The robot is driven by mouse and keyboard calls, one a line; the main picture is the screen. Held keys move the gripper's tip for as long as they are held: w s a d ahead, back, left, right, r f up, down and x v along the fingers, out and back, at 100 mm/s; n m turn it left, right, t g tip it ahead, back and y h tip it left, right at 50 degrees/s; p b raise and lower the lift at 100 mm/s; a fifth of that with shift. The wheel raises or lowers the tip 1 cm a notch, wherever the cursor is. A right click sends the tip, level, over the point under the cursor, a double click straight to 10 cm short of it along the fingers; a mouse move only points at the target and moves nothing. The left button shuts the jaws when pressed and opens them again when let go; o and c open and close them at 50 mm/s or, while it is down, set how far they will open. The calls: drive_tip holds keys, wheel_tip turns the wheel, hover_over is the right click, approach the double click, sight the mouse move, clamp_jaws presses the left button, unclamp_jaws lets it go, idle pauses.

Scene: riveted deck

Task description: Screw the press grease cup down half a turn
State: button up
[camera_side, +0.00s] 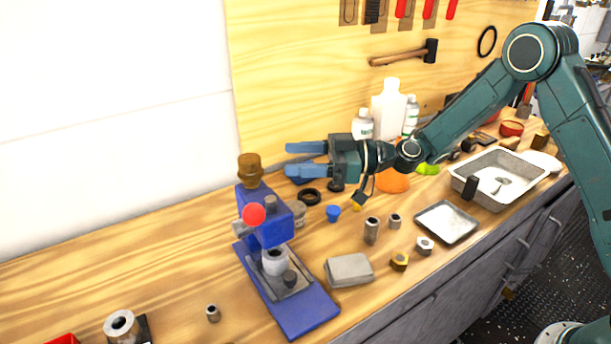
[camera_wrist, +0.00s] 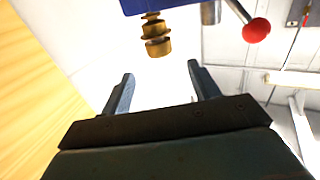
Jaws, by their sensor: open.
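The blue press (camera_side: 277,225) stands on the wooden bench, with a red ball (camera_side: 253,215) on its lever. The brass grease cup (camera_side: 250,168) sits upright on top of the press. In the wrist view the cup (camera_wrist: 157,37) shows ahead of the fingers, near the top of the picture, under the blue press body (camera_wrist: 155,4). The red ball (camera_wrist: 256,30) is to its right. My gripper (camera_side: 288,159) is open and empty, to the right of the cup in the side view and apart from it. Its two fingers (camera_wrist: 160,82) point toward the cup's side with a wide gap.
A folded grey cloth (camera_side: 349,270), a shallow tray (camera_side: 446,222) and a deeper metal pan (camera_side: 499,178) lie on the bench. Several nuts and sleeves, a blue cap (camera_side: 333,213) and a dark ring (camera_side: 309,197) lie between. White bottles (camera_side: 391,104) stand behind my gripper.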

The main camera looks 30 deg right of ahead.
drive_tip(key=shift+v, duration=1.15)
drive_tip(key=shift+s+r, duration=0.1)
drive_tip(key=s+d+r+g+h, duration=0.1)
drive_tip(key=s+r+g+h, duration=0.15)
drive_tip(key=s, duration=0.35)
drive_tip(key=s+d+r+g+h, duration=0.1)
drive_tip(key=s+r+h, duration=0.1)
drive_tip(key=s+h, duration=0.25)
drive_tip(key=s+d+m+h, duration=0.4)
drive_tip(key=s+d+m, duration=0.2)
drive_tip(key=s, duration=0.5)
drive_tip(key=s+d+r+m+h, duration=0.1)
drive_tip(key=s+d+m+h, duration=0.3)
drive_tip(key=s+d, duration=0.5)
drive_tip(key=shift+s+d+r+m+h, duration=0.2)
drive_tip(key=shift+s+d+m+h, duration=0.15)
drive_tip(key=shift+s+m, duration=0.75)
